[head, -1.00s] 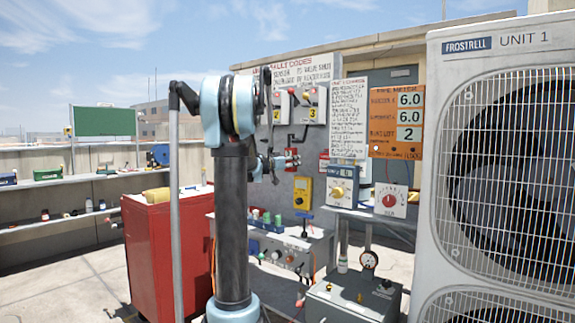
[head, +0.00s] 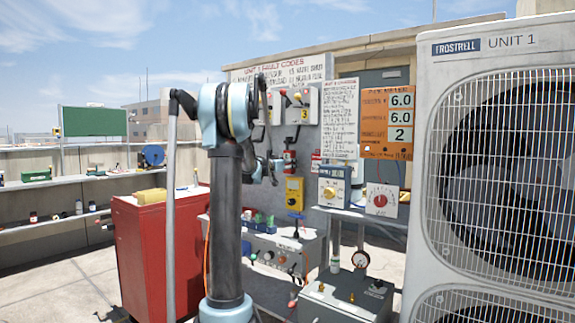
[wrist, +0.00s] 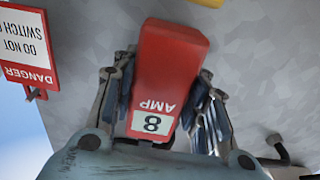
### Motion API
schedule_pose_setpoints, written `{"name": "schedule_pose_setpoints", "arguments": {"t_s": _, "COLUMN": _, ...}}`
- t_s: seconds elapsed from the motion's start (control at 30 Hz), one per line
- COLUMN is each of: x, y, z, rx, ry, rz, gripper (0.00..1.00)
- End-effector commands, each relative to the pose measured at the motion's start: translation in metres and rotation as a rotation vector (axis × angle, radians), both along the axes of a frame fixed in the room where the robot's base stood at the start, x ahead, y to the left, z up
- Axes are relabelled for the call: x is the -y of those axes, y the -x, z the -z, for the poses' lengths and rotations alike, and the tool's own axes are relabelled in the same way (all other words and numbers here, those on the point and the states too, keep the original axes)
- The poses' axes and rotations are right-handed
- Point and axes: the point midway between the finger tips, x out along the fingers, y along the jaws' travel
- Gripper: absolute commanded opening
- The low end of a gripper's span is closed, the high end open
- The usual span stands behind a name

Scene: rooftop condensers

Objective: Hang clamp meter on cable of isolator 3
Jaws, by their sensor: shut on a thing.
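The clamp meter (wrist: 167,75) is a red block marked AMP with an 8 on a white label, upside down in the wrist view. My gripper (wrist: 165,105) is shut on it, one finger on each side. In the head view the meter (head: 290,161) is small, in front of the grey board and below the isolators. Isolator 3 (head: 304,104) is a grey box with a yellow label 3 on the upper board. Another isolator to its left is partly hidden by my arm. The cable of isolator 3 is hard to make out, and the meter is apparently below that box.
A danger sign (wrist: 27,52) hangs on the board beside the meter. A yellow instrument (head: 294,190) is lower on the board. A blue-and-white device (head: 333,187) stands on a shelf at right. Unit 1 (head: 500,180) fills the right, and a red cabinet (head: 150,250) stands left.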

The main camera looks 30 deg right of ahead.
Motion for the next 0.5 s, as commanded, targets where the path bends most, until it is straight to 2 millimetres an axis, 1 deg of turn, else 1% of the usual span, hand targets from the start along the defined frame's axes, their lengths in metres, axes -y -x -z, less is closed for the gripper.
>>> {"name": "schedule_pose_setpoints", "arguments": {"t_s": 0.2, "x": 0.0000, "y": -0.0002, "z": 0.0042, "rx": 0.000, "ry": 0.000, "rz": 0.000, "gripper": 0.06}}
{"name": "schedule_pose_setpoints", "arguments": {"t_s": 0.47, "x": 0.0000, "y": -0.0001, "z": 0.0046, "rx": 0.000, "ry": 0.000, "rz": 0.000, "gripper": 0.06}}
{"name": "schedule_pose_setpoints", "arguments": {"t_s": 0.5, "x": 0.0000, "y": -0.0001, "z": 0.0046, "rx": 0.000, "ry": 0.000, "rz": 0.000, "gripper": 0.47}}
